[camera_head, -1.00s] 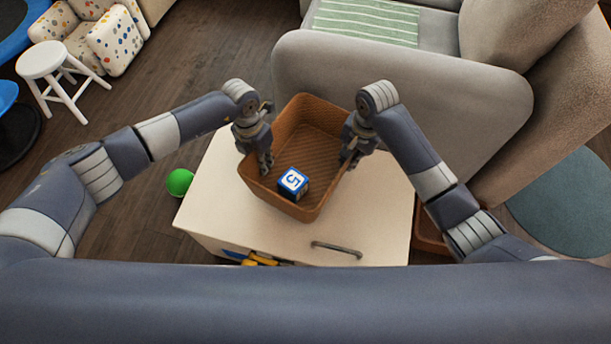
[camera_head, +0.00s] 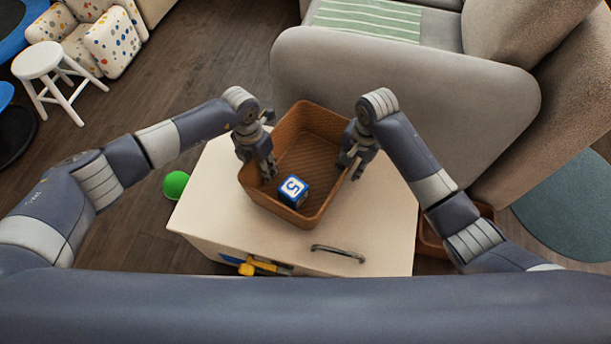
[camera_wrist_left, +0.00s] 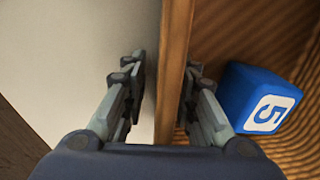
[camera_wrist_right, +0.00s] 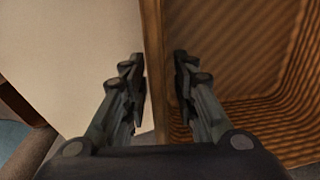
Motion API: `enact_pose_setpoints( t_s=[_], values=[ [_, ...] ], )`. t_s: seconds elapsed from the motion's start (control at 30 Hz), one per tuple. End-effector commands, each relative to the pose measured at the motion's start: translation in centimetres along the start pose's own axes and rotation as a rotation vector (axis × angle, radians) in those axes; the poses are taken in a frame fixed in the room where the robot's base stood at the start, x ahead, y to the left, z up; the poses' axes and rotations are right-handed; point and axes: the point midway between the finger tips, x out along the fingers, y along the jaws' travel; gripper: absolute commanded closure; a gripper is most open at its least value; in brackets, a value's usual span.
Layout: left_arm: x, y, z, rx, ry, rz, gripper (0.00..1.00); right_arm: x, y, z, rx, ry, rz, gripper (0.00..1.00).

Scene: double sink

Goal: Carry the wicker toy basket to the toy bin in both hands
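The brown wicker basket (camera_head: 290,210) stands on a cream cabinet top (camera_head: 210,205), with a blue block marked 5 (camera_head: 294,191) inside it. My left gripper (camera_head: 268,170) is open, its fingers on either side of the basket's left wall; the left wrist view shows that wall (camera_wrist_left: 174,60) between the fingers, with a gap on the outer side. My right gripper (camera_head: 352,165) is open, its fingers astride the right wall (camera_wrist_right: 153,50). A brown open container (camera_head: 428,240) on the floor at right is partly hidden by my right arm; I cannot tell whether it is the toy bin.
A grey sofa (camera_head: 400,100) stands just behind the cabinet. A green ball (camera_head: 175,185) lies on the floor left of it. Yellow and blue toys (camera_head: 255,266) show below the cabinet's front edge. A white stool (camera_head: 45,62) is far left. Open wood floor (camera_head: 180,70) lies between.

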Motion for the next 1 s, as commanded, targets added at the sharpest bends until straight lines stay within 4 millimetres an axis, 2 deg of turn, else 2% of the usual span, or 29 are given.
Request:
enact_pose_setpoints(
  t_s=[0.17, 0.27, 0.6, 0.7, 0.87, 1.0],
  values=[
    [-0.4, 0.0, 0.1, 0.001, -0.002, -0.001, 0.73, 0.0, -0.1, 0.0, 0.000, 0.000, -0.001, 0.73],
    [-1.5, 0.0, 0.1, 0.001, -0.004, -0.001, 0.73, 0.0, -0.1, 0.0, -0.001, 0.000, -0.001, 0.73],
    [-8.6, 0.1, 0.1, 0.001, -0.004, 0.001, 0.73, 0.0, -0.1, 0.0, -0.001, 0.000, -0.002, 0.73],
    [-10.2, 0.1, 0.1, 0.000, -0.002, 0.000, 0.73, 0.0, -0.1, 0.0, -0.001, 0.000, -0.002, 0.73],
    [-11.7, 0.0, 0.1, 0.000, -0.001, 0.000, 0.73, -0.1, -0.1, 0.0, -0.001, 0.000, -0.002, 0.73],
    [-12.0, 0.0, 0.0, 0.000, 0.000, 0.000, 0.73, -1.0, -0.1, 0.0, -0.001, 0.000, -0.003, 0.73]
  ],
)
